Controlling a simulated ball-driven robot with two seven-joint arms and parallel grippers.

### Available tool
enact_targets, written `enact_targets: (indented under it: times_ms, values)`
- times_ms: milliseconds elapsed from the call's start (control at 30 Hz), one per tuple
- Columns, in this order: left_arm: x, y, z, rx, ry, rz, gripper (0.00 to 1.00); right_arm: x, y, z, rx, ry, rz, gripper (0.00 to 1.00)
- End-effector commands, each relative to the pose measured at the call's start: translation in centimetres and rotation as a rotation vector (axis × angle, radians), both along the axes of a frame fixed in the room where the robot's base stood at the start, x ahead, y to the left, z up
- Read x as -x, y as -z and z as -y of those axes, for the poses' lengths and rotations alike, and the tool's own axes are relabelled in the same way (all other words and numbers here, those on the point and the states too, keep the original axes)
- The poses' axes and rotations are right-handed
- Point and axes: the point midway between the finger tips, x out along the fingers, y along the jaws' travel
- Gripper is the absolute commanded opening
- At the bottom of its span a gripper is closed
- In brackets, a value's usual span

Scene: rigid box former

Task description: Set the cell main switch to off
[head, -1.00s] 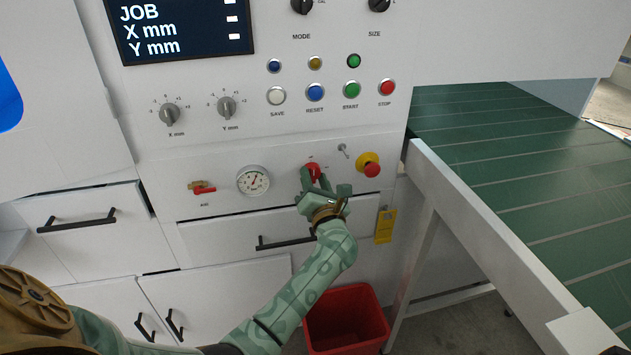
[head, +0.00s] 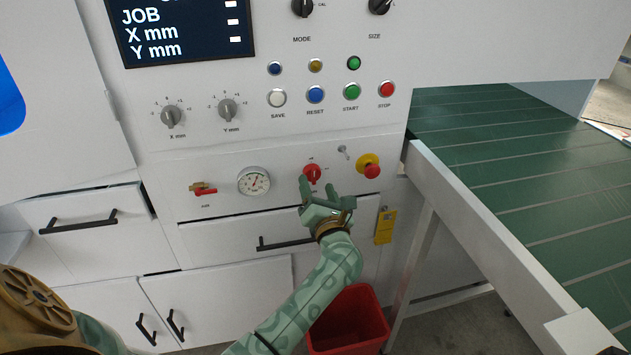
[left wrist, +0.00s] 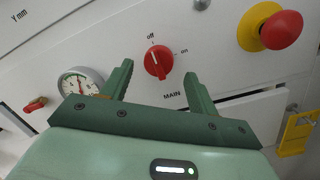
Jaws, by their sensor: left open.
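The main switch is a red rotary knob (head: 312,173) on the white front panel, left of the emergency stop. In the left wrist view the knob (left wrist: 158,62) stands above the word MAIN, with "off" printed above it and "on" to its right. Its white pointer line points up toward "off". My left gripper (head: 319,184) is open and empty just below and in front of the knob. In the left wrist view its two fingers (left wrist: 158,70) stand apart, one to each side of the knob, not touching it as far as I can see. My right gripper is not in view.
A yellow-collared red emergency stop (head: 371,171) and a small key switch (head: 343,152) are to the right. A gauge (head: 253,182) and a red-handled valve (head: 204,190) are to the left. A yellow tag (head: 385,226) hangs below. A green conveyor (head: 520,160) lies right.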

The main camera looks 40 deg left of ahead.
Motion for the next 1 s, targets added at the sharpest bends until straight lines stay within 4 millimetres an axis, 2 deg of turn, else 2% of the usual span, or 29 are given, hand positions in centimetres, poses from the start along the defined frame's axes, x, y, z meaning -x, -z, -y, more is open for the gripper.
enact_targets:
  times_ms: [200,400,567,1000]
  values:
    - [3.4,0.5,4.0,0.004,0.002,0.000,0.60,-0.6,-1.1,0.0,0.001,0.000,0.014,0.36]
    - [5.4,1.2,6.5,0.002,0.002,-0.001,0.60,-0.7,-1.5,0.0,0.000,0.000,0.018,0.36]
    - [6.0,1.4,7.2,0.002,0.000,-0.001,0.60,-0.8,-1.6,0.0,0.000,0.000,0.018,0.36]
    - [6.0,1.4,7.2,0.002,0.000,0.000,0.60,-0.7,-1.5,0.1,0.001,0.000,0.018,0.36]
